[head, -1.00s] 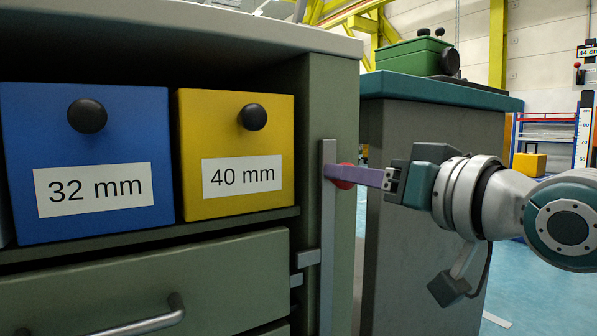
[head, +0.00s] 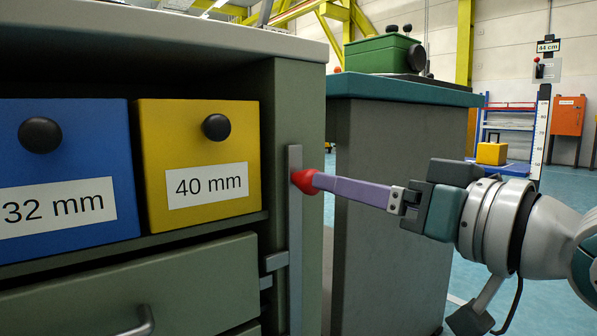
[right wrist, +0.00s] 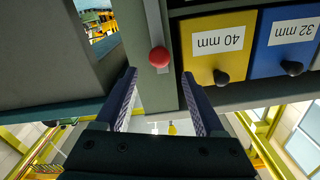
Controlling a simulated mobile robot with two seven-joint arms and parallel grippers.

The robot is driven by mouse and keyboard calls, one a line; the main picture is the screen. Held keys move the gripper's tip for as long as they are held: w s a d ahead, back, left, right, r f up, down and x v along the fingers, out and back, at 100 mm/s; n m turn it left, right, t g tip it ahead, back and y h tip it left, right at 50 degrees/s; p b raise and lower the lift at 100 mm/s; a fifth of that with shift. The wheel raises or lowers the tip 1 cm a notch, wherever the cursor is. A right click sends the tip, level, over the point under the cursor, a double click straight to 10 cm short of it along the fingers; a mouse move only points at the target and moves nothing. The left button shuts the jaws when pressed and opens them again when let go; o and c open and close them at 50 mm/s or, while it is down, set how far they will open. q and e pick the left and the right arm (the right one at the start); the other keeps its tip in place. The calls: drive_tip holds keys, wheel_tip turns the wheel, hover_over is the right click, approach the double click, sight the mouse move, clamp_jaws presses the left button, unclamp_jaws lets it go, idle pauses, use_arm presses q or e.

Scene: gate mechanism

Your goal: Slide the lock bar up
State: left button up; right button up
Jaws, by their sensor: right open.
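The lock bar (head: 295,245) is a grey upright strip on the front edge of the green cabinet, with a red round knob (head: 304,181) near its top. My right gripper (head: 318,184) comes in from the right with its purple finger pointing at the knob; the fingertip overlaps the knob's edge in the head view. In the right wrist view the two fingers (right wrist: 158,76) are spread apart and empty. The knob (right wrist: 159,57) lies just beyond the fingertips, in line with the gap. Contact cannot be told. My left gripper is not in view.
A yellow 40 mm bin (head: 200,165) and a blue 32 mm bin (head: 65,170) sit on the shelf left of the bar. A drawer (head: 170,285) is below. A grey cabinet (head: 395,220) with a teal top stands behind my right gripper. Small brackets (head: 275,262) adjoin the bar.

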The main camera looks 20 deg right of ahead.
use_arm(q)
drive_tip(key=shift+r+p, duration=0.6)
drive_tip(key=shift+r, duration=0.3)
use_arm(e)
drive_tip(key=shift+v, duration=2.1)
